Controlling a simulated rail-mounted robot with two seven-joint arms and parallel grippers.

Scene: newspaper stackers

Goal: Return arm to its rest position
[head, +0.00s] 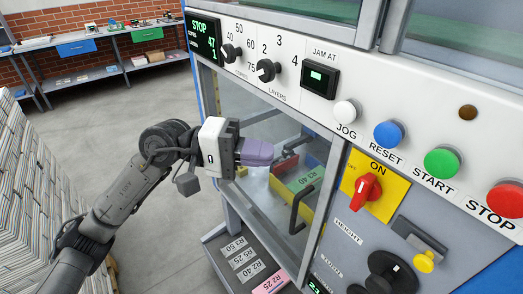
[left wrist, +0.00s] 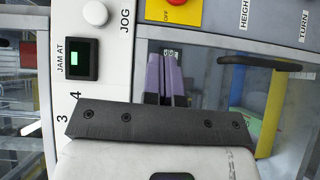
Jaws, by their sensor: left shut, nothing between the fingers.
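My left gripper (head: 256,152) reaches in from the left in the head view, in front of the machine's clear door. Its purple fingers are together and hold nothing; they also show in the left wrist view (left wrist: 170,75), pointing toward the machine front. In the head view the fingertips appear below the knobs and the JAM AT display (head: 320,75), apart from the door handle (head: 301,207). I cannot tell the exact gap to the panel. My right gripper is not in view.
The control panel carries a white JOG button (head: 347,112), a blue RESET (head: 389,134), a green START (head: 441,163), a red STOP (head: 506,199) and a red ON switch (head: 366,191). Newspaper stacks (head: 30,190) stand at left. Open floor (head: 110,110) lies behind my arm.

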